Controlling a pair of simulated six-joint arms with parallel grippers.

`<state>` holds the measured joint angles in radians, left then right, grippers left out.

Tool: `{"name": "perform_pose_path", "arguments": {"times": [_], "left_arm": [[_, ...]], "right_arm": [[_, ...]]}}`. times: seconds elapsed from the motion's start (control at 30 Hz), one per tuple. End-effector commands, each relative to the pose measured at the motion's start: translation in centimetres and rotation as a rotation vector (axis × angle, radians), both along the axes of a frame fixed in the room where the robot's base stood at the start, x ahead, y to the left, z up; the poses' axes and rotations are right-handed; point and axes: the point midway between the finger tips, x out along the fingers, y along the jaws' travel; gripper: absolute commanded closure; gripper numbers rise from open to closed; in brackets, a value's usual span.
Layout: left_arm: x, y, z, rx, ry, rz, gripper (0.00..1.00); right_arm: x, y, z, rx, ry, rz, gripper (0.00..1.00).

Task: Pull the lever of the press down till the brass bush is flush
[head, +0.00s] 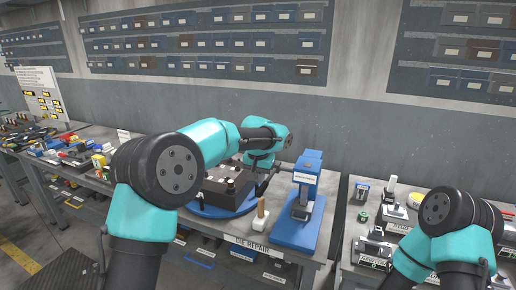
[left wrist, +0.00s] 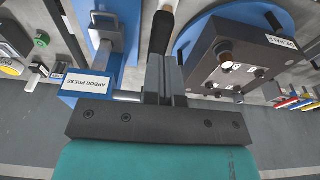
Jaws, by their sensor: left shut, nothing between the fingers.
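The blue arbor press (head: 305,190) stands on the bench right of my left gripper (head: 264,184). In the left wrist view its labelled blue head (left wrist: 75,92) is at the left. A silver rod (left wrist: 128,96) runs from the head toward my left gripper (left wrist: 165,62), whose fingers are shut with nothing between them. A dark bar (left wrist: 160,34), apparently the lever's handle, shows just past the fingertips; I cannot tell whether they touch. I cannot make out the brass bush in either view. My right arm is at the lower right, its gripper out of view.
A dark die block (head: 230,183) sits on a round blue plate (head: 205,210) left of the press. A wooden-handled tool (head: 260,216) stands in front. Another bench (head: 345,250) with small parts is at the right, past a gap.

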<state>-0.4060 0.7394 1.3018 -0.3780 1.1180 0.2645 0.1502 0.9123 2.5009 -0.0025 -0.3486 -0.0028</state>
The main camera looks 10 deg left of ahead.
Motion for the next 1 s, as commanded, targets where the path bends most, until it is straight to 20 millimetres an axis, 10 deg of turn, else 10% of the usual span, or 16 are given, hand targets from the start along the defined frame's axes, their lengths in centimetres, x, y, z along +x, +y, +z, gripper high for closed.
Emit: {"name": "perform_pose_path", "arguments": {"times": [0.6, 1.0], "left_arm": [[-1.6, 0.4, 11.7, -0.002, -0.003, 0.0, 1.0], [-2.0, 0.5, 14.1, -0.001, 0.0, -0.002, 1.0]], "right_arm": [[0.0, 0.0, 0.0, 0.0, 0.0, 0.0, 0.49], [0.0, 0.0, 0.0, 0.0, 0.0, 0.0, 0.49]]}}
